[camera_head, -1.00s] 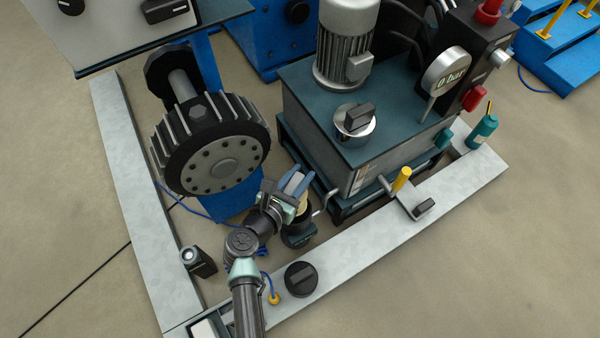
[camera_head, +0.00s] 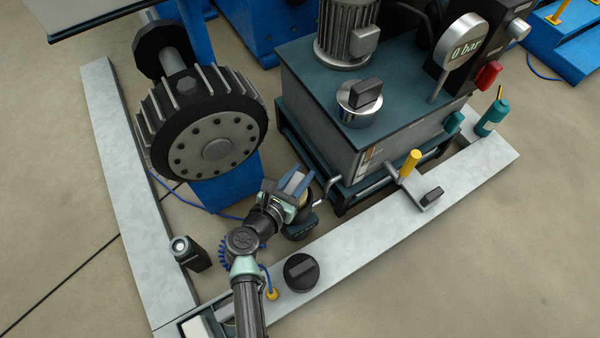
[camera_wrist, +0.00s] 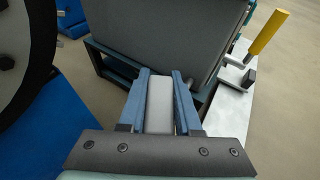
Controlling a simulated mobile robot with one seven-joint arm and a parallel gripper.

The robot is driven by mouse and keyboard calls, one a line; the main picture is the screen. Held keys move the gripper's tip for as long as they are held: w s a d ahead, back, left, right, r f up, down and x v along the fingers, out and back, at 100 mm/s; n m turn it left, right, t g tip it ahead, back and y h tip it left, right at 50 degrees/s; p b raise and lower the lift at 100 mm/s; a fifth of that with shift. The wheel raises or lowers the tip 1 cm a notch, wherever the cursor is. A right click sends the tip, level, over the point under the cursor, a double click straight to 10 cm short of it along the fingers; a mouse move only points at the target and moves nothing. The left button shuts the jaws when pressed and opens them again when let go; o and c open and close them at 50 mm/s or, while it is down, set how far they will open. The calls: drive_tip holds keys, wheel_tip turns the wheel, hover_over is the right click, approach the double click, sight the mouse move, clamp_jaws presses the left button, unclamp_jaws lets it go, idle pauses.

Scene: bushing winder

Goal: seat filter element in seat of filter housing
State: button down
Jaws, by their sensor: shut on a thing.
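My gripper (camera_head: 296,184) is shut on the filter element, a pale cream piece (camera_head: 300,200) between its blue fingers. In the wrist view the fingers (camera_wrist: 159,100) press on both sides of the pale element (camera_wrist: 159,104). The filter housing (camera_head: 301,224) is a dark round cup directly below the gripper, beside the power unit. The element's lower end appears to be at or inside the housing mouth. The gripper and element hide the seat, so I cannot tell how deep the element sits.
The teal power unit (camera_head: 350,140) stands close behind the housing, with a bent grey pipe (camera_head: 328,190) beside it. A black round cap (camera_head: 301,272) lies on the pale frame rail (camera_head: 375,240). A yellow-handled lever (camera_head: 410,163) stands right. A large finned wheel (camera_head: 215,149) stands left.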

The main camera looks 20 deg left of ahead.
drive_tip(key=shift+f+b, duration=0.35)
drive_tip(key=shift+f, duration=0.1)
idle(0.6)
drive_tip(key=c, duration=0.5)
unclamp_jaws()
drive_tip(key=p+v, duration=0.6)
drive_tip(key=v, duration=0.7)
